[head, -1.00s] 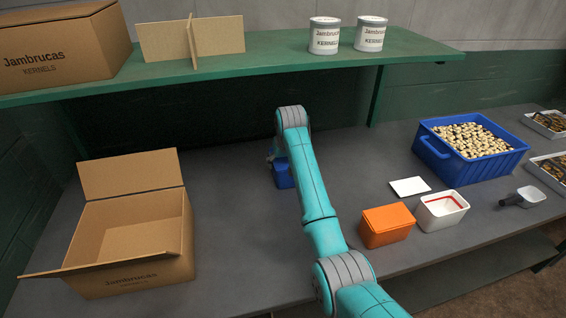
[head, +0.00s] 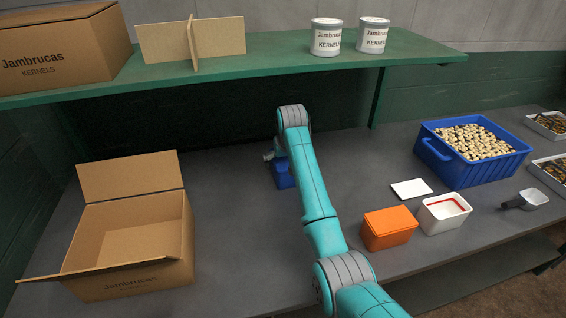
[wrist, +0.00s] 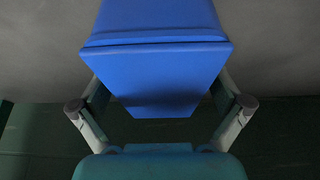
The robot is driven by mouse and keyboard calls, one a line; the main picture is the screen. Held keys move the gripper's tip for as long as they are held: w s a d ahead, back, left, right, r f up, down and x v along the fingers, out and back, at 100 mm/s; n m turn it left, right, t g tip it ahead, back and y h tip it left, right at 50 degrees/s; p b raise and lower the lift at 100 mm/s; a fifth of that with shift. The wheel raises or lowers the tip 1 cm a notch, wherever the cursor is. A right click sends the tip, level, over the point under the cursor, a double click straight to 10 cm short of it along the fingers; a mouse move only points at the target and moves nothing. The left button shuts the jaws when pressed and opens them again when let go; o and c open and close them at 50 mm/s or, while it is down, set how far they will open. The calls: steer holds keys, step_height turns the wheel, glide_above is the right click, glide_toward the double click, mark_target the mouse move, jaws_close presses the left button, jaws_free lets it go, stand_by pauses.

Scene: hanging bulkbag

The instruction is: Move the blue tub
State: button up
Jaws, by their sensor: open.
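The blue tub (head: 284,174) stands on the grey table behind my arm, and my arm hides part of it in the head view. In the wrist view the blue tub (wrist: 156,60) fills the upper middle, with a lidded or rimmed edge across it. My gripper (wrist: 160,108) has its fingers spread on both sides of the tub's near end. The fingers are open, and I cannot tell whether they touch the tub. In the head view my gripper (head: 270,155) is mostly hidden by my arm.
An open cardboard box (head: 130,240) stands at the left. An orange tub (head: 388,229), a white tub (head: 444,212), a white lid (head: 411,189) and a blue crate (head: 440,160) of kernels lie to the right. A green shelf (head: 270,57) overhangs the back. The table between box and arm is clear.

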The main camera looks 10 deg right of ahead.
steer(key=v, duration=0.7)
